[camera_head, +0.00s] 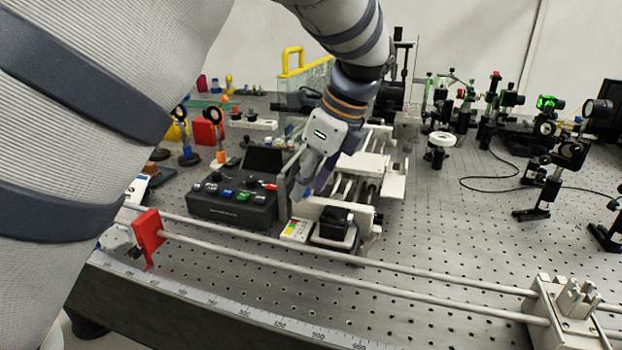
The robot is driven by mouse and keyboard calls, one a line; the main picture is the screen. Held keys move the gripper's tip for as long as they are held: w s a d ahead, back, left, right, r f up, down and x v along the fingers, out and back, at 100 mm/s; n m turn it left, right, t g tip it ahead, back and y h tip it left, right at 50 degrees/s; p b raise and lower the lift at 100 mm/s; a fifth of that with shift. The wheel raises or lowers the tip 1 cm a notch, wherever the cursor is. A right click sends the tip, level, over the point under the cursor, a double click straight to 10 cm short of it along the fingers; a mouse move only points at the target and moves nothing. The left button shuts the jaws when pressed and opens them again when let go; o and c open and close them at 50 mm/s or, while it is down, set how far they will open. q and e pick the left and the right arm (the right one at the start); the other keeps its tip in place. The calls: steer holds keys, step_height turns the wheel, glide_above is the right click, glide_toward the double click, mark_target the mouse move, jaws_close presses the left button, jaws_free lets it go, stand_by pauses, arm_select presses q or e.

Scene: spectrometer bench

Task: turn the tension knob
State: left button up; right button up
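My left gripper (305,188) comes down from the top of the view, over the left end of a white device with metal rods (393,185). Its fingers point down toward the device's upright end plate. I cannot tell whether they are open or touching anything. A black control box (232,207) with several small coloured knobs and buttons stands just left of the gripper. Which part is the tension knob cannot be told from this view; the gripper hides part of the device. My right gripper is not in view.
Two long rails run across the front from a red block (148,236) to a grey mount (565,308). Optical posts (545,188) and black cables stand at the right. A yellow-handled clear case (304,72) stands behind the gripper. The perforated bench is bare at centre right.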

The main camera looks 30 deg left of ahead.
arm_select(q)
jaws_close()
steer(key=shift+w, duration=0.1)
steer(key=n, duration=0.2)
steer(key=n+g, duration=0.1)
steer(key=n, duration=0.1)
steer(key=shift+w+f+g+b, duration=0.1)
steer(key=shift+w+g+b, duration=0.1)
steer(key=shift+g+b, duration=0.15)
steer(key=n+g, duration=0.1)
steer(key=n, duration=0.1)
steer(key=n+h+b, duration=0.1)
steer(key=n, duration=0.2)
steer(key=shift+w+a+n+g, duration=0.2)
steer(key=shift+n+g, duration=0.1)
steer(key=shift+g, duration=0.05)
steer(key=n, duration=0.1)
steer(key=n+h, duration=0.1)
steer(key=n, duration=0.1)
steer(key=shift+a+n+g+h+b, duration=0.15)
steer(key=shift+n+g+h+b, duration=0.15)
steer(key=shift+b, duration=0.1)
steer(key=shift+a+n+h, duration=0.15)
steer(key=shift+n+h, duration=0.65)
steer(key=shift+n, duration=1.1)
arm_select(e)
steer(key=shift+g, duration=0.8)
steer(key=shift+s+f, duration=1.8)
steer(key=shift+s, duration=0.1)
